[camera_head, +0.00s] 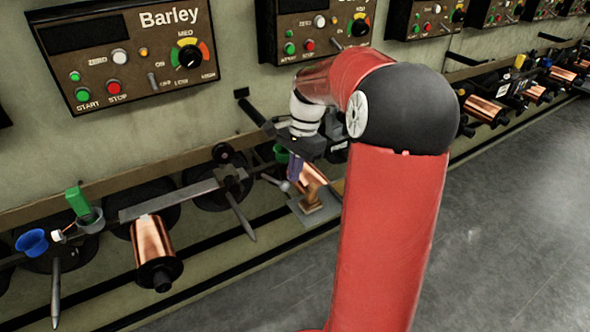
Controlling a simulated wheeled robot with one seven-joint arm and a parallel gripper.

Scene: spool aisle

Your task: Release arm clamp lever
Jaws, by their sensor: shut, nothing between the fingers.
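My gripper (296,172) hangs below the pale wrist of my red arm, in front of the wall at the middle station. Its fingers look small and dark purple and are shut, with nothing seen between them. Close beside them, to the left and lower, is a small ball-ended grey lever (284,186); I cannot tell whether they touch. I cannot tell for sure which part is the arm clamp lever. A tapered grey handle (240,217) points down from a black clamp joint to the left. My arm hides part of the station.
A copper spool (153,238) hangs at the left station, near a green part (78,201) and a blue cup (32,242). Another copper spool (313,174) is close to my gripper. Barley control boxes (128,50) line the wall. Grey floor (500,240) is clear at right.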

